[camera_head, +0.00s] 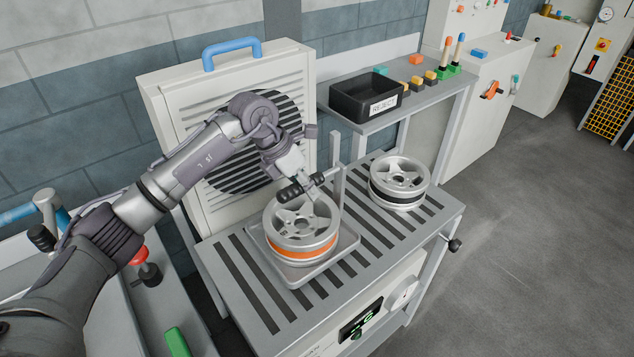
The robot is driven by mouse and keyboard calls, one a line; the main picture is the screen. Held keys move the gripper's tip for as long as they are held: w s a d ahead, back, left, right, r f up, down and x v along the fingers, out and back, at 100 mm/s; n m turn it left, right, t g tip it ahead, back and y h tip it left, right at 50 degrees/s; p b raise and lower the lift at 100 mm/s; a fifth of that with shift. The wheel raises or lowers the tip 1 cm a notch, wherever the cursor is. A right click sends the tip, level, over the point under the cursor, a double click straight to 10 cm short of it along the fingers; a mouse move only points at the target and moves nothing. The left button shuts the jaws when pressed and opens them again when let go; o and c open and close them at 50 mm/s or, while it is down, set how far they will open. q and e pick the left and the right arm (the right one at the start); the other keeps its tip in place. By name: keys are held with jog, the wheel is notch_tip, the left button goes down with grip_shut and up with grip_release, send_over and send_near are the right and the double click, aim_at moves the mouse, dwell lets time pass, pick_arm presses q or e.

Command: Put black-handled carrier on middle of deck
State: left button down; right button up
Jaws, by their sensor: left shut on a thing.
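The black-handled carrier is a grey square tray (346,248) with an upright post and a black handle (290,194) at the top. It bears a silver wheel with an orange band (303,246). The carrier is over the left-middle part of the grey slatted deck (428,222); I cannot tell whether it touches the slats. My left gripper (305,183) reaches in from the left and is shut on the black handle above the orange-banded wheel. A silver wheel with a black band (399,184) sits on the right part of the deck. My right gripper is not in view.
A vented cooler panel with a blue handle (231,52) stands behind the deck. A shelf at the back holds a black reject bin (367,96) and small coloured blocks. A control box (362,318) is under the deck's front edge. Bare slats separate the two wheels.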

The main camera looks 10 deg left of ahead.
pick_arm(q)
jog(key=shift+w+a, duration=0.1)
jog(key=shift+w, duration=0.1)
notch_tip(320, 180, down, 4)
jog(key=shift+p, duration=0.95)
jog(key=c, duration=1.3)
grip_release()
jog(key=shift+s+f, duration=0.1)
jog(key=shift+f, duration=0.1)
jog(key=o, duration=0.4)
jog(key=shift+r, duration=0.1)
